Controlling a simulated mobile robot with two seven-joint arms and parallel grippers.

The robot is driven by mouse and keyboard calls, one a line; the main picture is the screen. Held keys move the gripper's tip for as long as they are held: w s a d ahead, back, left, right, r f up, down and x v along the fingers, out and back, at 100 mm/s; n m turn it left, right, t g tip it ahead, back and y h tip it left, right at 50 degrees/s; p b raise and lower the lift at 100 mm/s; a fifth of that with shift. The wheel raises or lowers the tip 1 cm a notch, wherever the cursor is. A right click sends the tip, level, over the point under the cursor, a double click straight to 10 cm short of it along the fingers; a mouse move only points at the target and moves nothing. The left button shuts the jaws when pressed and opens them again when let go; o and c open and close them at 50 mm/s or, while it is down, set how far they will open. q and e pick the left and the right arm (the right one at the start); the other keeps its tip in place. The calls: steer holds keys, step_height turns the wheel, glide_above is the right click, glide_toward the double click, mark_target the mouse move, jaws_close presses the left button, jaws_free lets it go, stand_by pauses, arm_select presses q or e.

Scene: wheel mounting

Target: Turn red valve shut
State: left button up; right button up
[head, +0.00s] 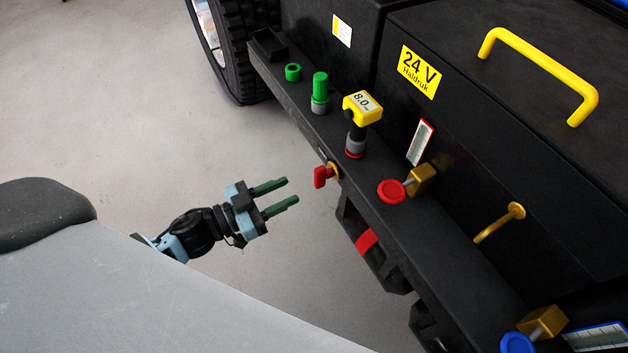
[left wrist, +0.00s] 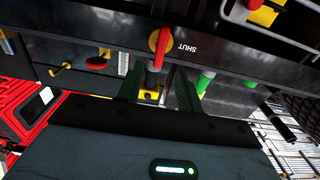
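A red valve handle (head: 321,177) on a brass-yellow mount sticks out from the side of the black ledge in the head view. In the left wrist view the red handle (left wrist: 163,43) lies across a yellow disc, beside an upside-down "SHUT" label (left wrist: 186,48). My left gripper (head: 292,190) is open and empty, its two dark green fingers pointing at the handle with a gap between them. In the left wrist view my left gripper's fingers (left wrist: 158,72) stand to either side, below the handle. My right gripper is not in view.
A round red knob (head: 391,191) on a brass block sits right of the handle. A yellow gauge (head: 362,107), a green-capped cylinder (head: 320,88) and a green ring (head: 293,72) stand on the ledge (head: 290,92). A blue knob (head: 518,343) is lower right. Open floor lies left of the ledge.

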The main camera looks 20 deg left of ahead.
mark_target(315, 178)
arm_select(q)
steer(key=shift+x, duration=3.9)
steer(key=shift+c, duration=0.2)
jaws_close()
